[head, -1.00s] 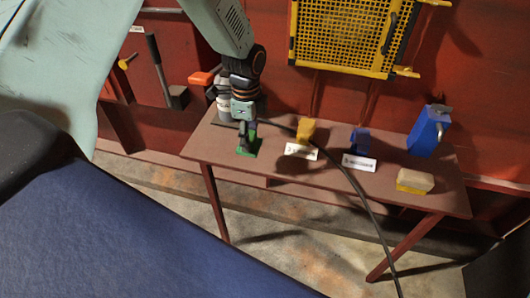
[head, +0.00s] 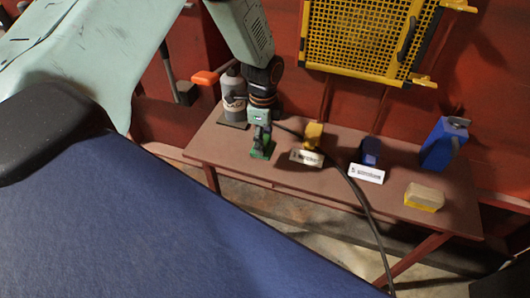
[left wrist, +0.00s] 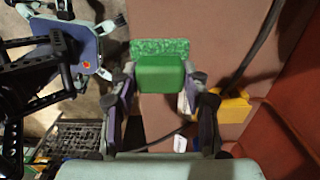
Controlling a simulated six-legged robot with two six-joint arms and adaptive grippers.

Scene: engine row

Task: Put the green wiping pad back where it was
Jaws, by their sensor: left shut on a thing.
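The green wiping pad (head: 262,152) is at the left part of the brown table (head: 225,149), left of the yellow block. In the left wrist view the pad (left wrist: 160,76) shows a smooth green grip part and a speckled green strip beyond it. My left gripper (head: 261,141) comes from above and is shut on the pad. In the left wrist view its fingers (left wrist: 163,80) stand on either side of the grip part. The pad is at or very near the tabletop; I cannot tell if it touches. My right gripper is not in view.
A yellow block (head: 313,133) and a blue block (head: 370,150) stand behind white label cards. A tan and yellow sponge (head: 424,197), a blue container (head: 441,146) and a grey bottle (head: 233,92) are on the table. A black cable (head: 358,190) crosses the table and hangs off its front.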

